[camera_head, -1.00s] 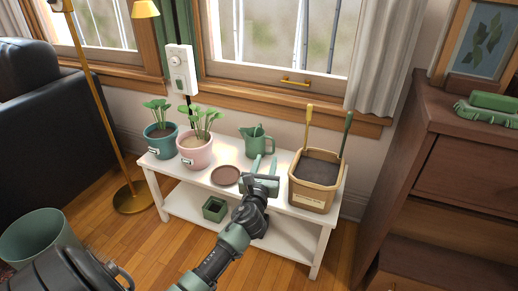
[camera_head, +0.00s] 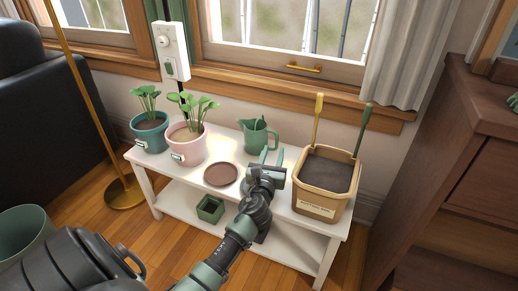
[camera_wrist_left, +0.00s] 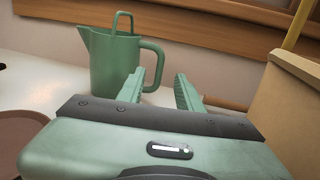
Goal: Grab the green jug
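The green jug (camera_head: 256,137) stands upright at the back of the white bench, between the brown saucer and the tan planter. In the left wrist view the jug (camera_wrist_left: 113,60) shows its spout to the left and its handle to the right, with a thin green loop rising from its top. My left gripper (camera_head: 271,157) is open and empty, just in front of the jug. In the wrist view its fingers (camera_wrist_left: 158,90) point toward the handle side, with no contact visible. My right gripper is not in view.
The white bench (camera_head: 165,171) also holds a teal pot (camera_head: 150,140), a pink pot (camera_head: 186,150) and a brown saucer (camera_head: 220,174). The tan planter (camera_head: 318,203) with two tool handles stands close right of my gripper. A dark cabinet (camera_head: 435,165) stands at right.

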